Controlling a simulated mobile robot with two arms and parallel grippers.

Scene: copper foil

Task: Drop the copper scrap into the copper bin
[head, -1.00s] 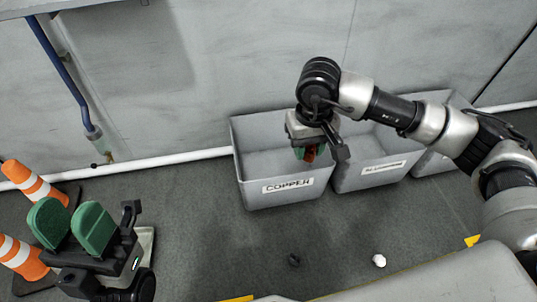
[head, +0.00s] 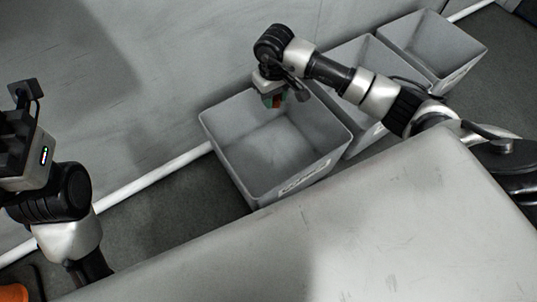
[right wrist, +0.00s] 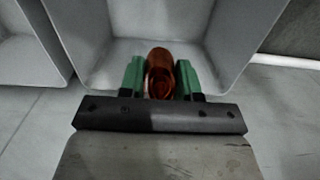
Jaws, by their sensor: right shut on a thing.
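The copper scrap (right wrist: 160,73), a reddish-brown curled piece, sits between the green finger pads of my right gripper (right wrist: 160,80). In the head view my right gripper (head: 274,101) is shut on it, above the far inner part of the copper bin (head: 232,160). This grey, open-topped bin also shows in the right wrist view (right wrist: 220,40), its walls on both sides of the scrap. The bin's front label is partly hidden by a pale surface. My left gripper's body (head: 24,150) shows at the left edge; its fingers are out of frame.
Two more grey open bins stand to the right, the middle one (head: 350,55) partly behind my right arm and the far one (head: 455,70) beyond it. A wall rises behind the bins, with a white pipe (head: 150,180) along its foot. Part of an orange cone (head: 14,293) shows lower left.

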